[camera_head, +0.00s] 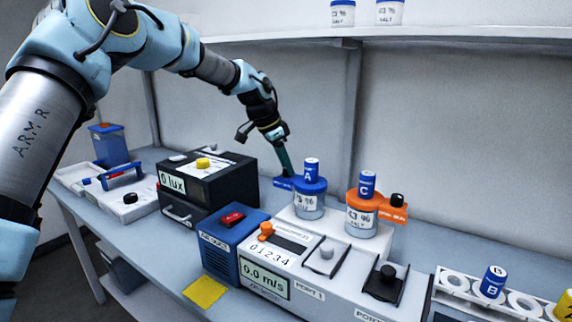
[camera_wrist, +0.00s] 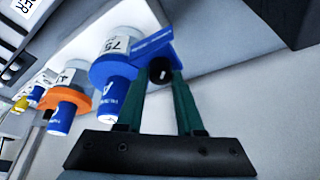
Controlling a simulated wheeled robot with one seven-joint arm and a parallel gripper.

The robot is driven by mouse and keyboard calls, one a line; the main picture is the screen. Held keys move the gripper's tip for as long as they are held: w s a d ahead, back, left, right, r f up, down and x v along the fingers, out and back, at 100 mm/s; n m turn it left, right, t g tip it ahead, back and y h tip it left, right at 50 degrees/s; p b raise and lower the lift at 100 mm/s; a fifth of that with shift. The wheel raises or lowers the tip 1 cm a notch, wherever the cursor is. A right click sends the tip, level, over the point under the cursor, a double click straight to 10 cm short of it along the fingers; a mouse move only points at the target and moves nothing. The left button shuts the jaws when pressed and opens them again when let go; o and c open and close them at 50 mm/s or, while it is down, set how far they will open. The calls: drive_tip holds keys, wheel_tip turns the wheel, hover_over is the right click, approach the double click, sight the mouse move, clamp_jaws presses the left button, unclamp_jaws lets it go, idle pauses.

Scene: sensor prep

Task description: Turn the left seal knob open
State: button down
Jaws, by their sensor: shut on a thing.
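The left jar (camera_head: 309,203) has a blue collar (camera_head: 310,186) and a blue vial marked A (camera_head: 311,170) standing in it. A blue tab (camera_head: 284,184) sticks out to the collar's left; it also shows in the wrist view (camera_wrist: 152,44). The left seal knob (camera_wrist: 160,71) is small and black with a white mark, next to that tab. My gripper (camera_wrist: 163,76) has its green fingers shut on the knob from both sides. In the head view my gripper (camera_head: 285,170) reaches down at the tab, and the knob is hidden there.
The right jar (camera_head: 361,219) has an orange collar, a vial marked C and a black knob (camera_head: 397,200) on its right tab. A black lux box (camera_head: 217,182) stands left of my gripper. The air duct unit (camera_head: 234,245) is in front. A vial rack (camera_head: 455,282) is at right.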

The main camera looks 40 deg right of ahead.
drive_tip(key=c, duration=0.5)
unclamp_jaws()
drive_tip(key=shift+c, duration=0.2)
drive_tip(key=b+v, duration=0.3)
drive_tip(key=v, duration=0.7)
drive_tip(key=shift+r, duration=0.4)
drive_tip(key=shift+a, duration=0.15)
